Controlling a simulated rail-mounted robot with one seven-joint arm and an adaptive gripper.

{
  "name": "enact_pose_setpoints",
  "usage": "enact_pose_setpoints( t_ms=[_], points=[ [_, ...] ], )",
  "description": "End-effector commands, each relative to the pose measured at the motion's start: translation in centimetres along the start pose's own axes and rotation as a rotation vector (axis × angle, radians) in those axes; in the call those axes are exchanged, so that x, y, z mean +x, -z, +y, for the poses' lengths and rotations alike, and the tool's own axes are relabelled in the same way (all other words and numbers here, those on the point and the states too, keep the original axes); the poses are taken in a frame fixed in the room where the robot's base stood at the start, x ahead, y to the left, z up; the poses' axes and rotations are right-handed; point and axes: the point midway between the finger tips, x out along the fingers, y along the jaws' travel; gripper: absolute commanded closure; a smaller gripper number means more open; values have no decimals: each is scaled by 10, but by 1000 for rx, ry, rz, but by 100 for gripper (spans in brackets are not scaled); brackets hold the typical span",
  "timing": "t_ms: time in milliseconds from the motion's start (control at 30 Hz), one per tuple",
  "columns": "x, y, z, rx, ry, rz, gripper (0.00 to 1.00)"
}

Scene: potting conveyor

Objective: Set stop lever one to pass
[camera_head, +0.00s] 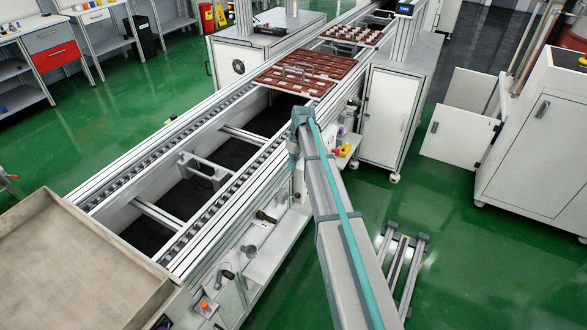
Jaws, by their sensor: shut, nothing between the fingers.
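The conveyor (213,105) runs diagonally from the lower left to the top right. Several small dark handles and fittings sit along its near side, including one (266,217) left of my arm and another (227,275) lower down. I cannot tell which of them is stop lever one, or how it is set. My arm reaches up from the bottom middle and bends down beside the conveyor's near side. My gripper (298,188) is small and partly hidden there, shut and empty. I cannot tell whether it touches anything.
A brown pot tray (308,69) lies on the conveyor, with another tray of pots farther back. A large shallow bin (75,262) stands at the lower left. White cabinets (391,105) stand right of the conveyor. A low metal frame (402,262) stands on the green floor right of my arm.

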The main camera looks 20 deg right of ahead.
Motion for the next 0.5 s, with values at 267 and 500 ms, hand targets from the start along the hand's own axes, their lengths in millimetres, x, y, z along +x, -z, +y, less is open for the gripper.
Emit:
enact_pose_setpoints(
  t_ms=[267, 500],
  points=[
    [49, 0, -1, -1, 2, -3, 100],
    [83, -12, -2, 1, 1, -2, 100]
  ],
)
